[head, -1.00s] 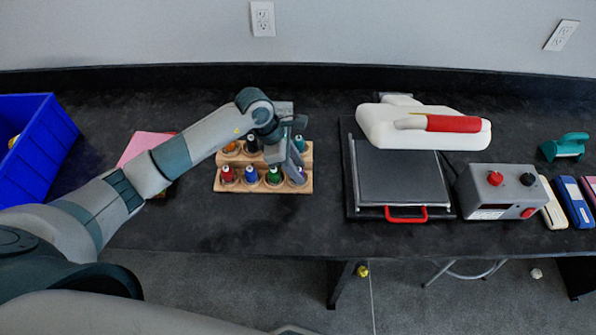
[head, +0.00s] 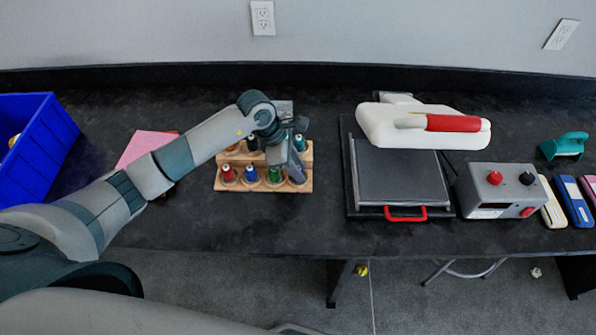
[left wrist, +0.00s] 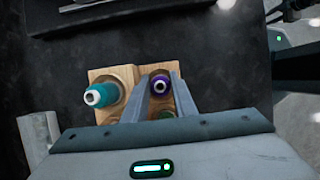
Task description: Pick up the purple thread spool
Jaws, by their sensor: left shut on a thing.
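The purple thread spool (left wrist: 161,84) sits between the two fingers of my left gripper in the left wrist view, at the end of the wooden spool rack (left wrist: 122,72). My left gripper (head: 297,172) is shut on it over the right end of the rack's front row. In the head view the gripper mostly hides this spool. The spool still appears to be at its place in the rack; I cannot tell whether it is lifted. A teal spool (left wrist: 102,95) stands beside it. My right gripper is not in view.
Red (head: 228,173), blue (head: 250,175) and green (head: 274,174) spools stand in the front row, close to the gripper. A heat press (head: 402,170) and its control box (head: 495,190) are to the right. A blue bin (head: 45,140) is at the left. The table front is clear.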

